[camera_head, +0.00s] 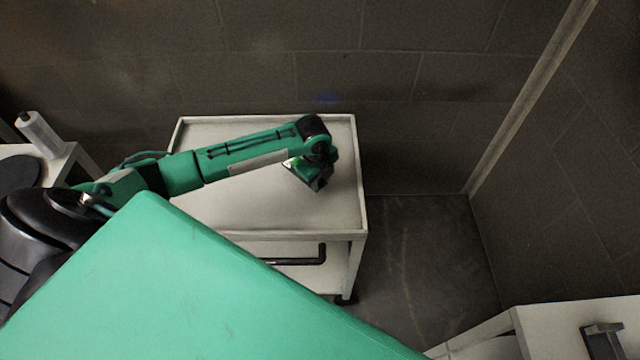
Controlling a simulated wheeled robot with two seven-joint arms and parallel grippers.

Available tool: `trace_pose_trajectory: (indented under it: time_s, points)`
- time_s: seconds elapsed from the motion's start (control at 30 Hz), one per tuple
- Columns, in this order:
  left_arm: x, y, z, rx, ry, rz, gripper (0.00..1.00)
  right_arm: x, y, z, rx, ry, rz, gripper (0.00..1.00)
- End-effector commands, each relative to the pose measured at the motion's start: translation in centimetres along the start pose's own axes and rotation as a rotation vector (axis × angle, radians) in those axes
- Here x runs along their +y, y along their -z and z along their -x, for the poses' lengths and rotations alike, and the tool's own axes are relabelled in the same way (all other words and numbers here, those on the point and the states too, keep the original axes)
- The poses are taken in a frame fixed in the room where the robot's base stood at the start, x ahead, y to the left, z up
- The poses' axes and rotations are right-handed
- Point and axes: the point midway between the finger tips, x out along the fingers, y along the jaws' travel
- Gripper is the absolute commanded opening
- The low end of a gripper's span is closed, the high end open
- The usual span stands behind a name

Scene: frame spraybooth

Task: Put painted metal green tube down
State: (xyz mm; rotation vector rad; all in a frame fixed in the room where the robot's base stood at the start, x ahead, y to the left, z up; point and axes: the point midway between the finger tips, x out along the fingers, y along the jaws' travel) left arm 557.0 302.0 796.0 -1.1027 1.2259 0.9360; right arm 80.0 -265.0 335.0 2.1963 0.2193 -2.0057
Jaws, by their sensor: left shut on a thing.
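My left arm reaches in from the left over a white trolley (240,212). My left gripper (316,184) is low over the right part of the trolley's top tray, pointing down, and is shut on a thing. My right gripper is not in view.
The tray has a raised rim, and the rest of its visible surface is bare. A white bottle-like thing (39,134) stands at the left. Another white surface (560,325) is at lower right. Block walls stand behind and right.

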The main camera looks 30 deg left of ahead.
Motion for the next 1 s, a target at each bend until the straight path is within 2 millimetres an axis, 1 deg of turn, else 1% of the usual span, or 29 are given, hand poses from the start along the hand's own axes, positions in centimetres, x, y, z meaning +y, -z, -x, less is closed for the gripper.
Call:
trace_pose_trajectory:
  time_s: [0.1, 0.2, 0.53, 0.57, 0.6, 0.67, 0.93, 1.0]
  points:
    - [0.3, 0.1, -1.9, 0.0, -0.003, 0.002, 0.07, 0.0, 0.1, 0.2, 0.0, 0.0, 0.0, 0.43]
    - [0.4, 0.0, -3.0, 0.0, -0.002, 0.0, 0.07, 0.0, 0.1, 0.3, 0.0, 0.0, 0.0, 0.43]
    - [0.5, 0.0, -3.3, 0.0, -0.001, 0.0, 0.07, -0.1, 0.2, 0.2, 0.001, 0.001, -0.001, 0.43]
    - [0.5, 0.0, -3.4, 0.0, -0.001, 0.0, 0.35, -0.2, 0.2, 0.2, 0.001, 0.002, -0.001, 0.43]
    - [0.5, 0.0, -3.3, 0.0, -0.001, 0.0, 0.43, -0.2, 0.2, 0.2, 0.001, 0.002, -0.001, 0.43]
    - [0.5, 0.0, -3.3, 0.0, -0.001, 0.0, 0.55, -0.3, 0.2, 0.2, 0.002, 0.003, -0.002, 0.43]
    - [0.4, 0.0, -3.3, 0.0, 0.0, 0.0, 0.55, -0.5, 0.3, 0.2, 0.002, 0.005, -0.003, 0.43]
    - [0.4, 0.0, -3.0, 0.0, 0.0, 0.0, 0.55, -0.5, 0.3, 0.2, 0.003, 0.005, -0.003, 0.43]
